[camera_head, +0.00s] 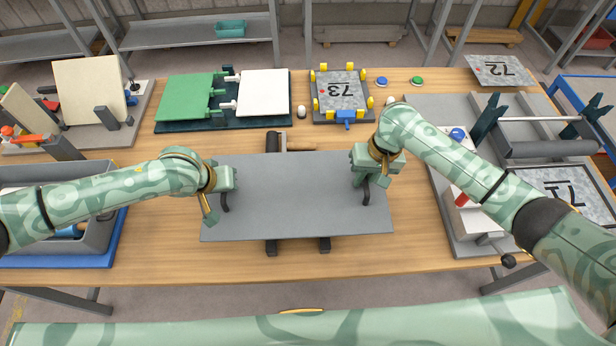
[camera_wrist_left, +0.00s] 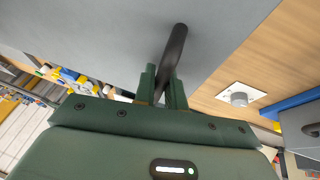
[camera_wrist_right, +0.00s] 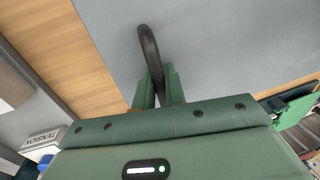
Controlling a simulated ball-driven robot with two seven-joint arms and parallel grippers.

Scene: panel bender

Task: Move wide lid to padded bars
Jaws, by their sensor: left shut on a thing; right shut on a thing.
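The wide lid (camera_head: 294,195) is a flat grey sheet with two dark loop handles, in the middle of the head view. It lies over the padded bars, whose dark ends show at its near edge (camera_head: 271,248) and far edge (camera_head: 272,142); the rest is hidden. I cannot tell if it touches them. My left gripper (camera_head: 222,196) is shut on the left handle, which also shows in the left wrist view (camera_wrist_left: 174,55). My right gripper (camera_head: 364,184) is shut on the right handle, seen in the right wrist view (camera_wrist_right: 150,52).
A green and white panel fixture (camera_head: 240,122) and a clamped plate marked 73 (camera_head: 342,92) stand behind the lid. A grey tray (camera_head: 95,240) is at left. A roller station (camera_head: 550,148) and a box with a red part (camera_head: 468,215) are at right. Bare wood (camera_head: 415,240) lies beside the lid.

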